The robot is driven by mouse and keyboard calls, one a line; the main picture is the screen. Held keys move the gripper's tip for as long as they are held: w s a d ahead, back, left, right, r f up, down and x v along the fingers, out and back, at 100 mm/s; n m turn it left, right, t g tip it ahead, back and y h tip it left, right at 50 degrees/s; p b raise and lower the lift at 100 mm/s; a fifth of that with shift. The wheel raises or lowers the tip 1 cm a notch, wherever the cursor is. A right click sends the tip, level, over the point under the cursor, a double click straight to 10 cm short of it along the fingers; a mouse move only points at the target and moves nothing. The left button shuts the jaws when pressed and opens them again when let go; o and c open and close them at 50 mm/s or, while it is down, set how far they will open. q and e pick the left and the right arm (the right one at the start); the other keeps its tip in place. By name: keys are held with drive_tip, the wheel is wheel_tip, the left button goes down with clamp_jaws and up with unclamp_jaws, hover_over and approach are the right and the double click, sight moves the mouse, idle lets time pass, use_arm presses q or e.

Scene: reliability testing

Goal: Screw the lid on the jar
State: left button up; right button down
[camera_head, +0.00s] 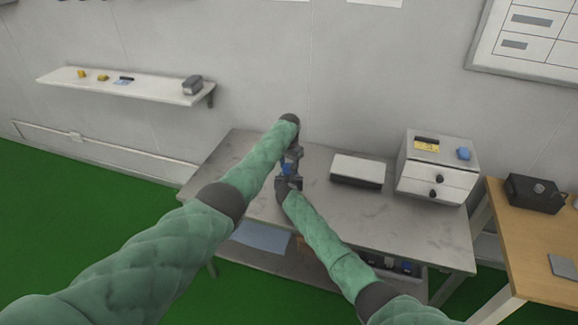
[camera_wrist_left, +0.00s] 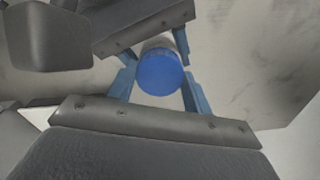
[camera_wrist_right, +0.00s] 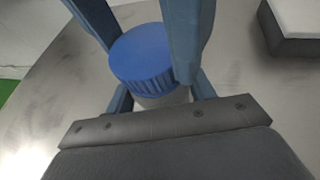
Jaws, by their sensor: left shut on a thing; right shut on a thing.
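The blue ribbed lid (camera_wrist_right: 141,55) sits on top of the pale jar (camera_wrist_right: 162,98) in the right wrist view. My left gripper (camera_head: 291,160) comes from above, its blue fingers shut on either side of the lid. The lid's round top (camera_wrist_left: 159,74) faces the left wrist camera, with a grey bit of jar (camera_wrist_left: 160,44) behind it. My right gripper (camera_head: 287,182) is shut on the jar body below the lid. Fingers hide most of the jar. I cannot tell how tightly the lid is seated.
Both grippers are over the grey workbench (camera_head: 400,230). A white-topped box (camera_head: 358,170) and a drawer cabinet (camera_head: 437,168) stand to the right. A wall shelf (camera_head: 150,86) is at the left. A wooden table (camera_head: 530,240) with a black case (camera_head: 535,193) is at the far right.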

use_arm(q)
drive_tip(key=shift+w+m, duration=0.1)
drive_tip(key=shift+m, duration=0.2)
drive_tip(key=o, duration=0.9)
drive_tip(key=shift+o, duration=0.2)
drive_tip(key=shift+r, duration=0.15)
drive_tip(key=shift+r, duration=2.15)
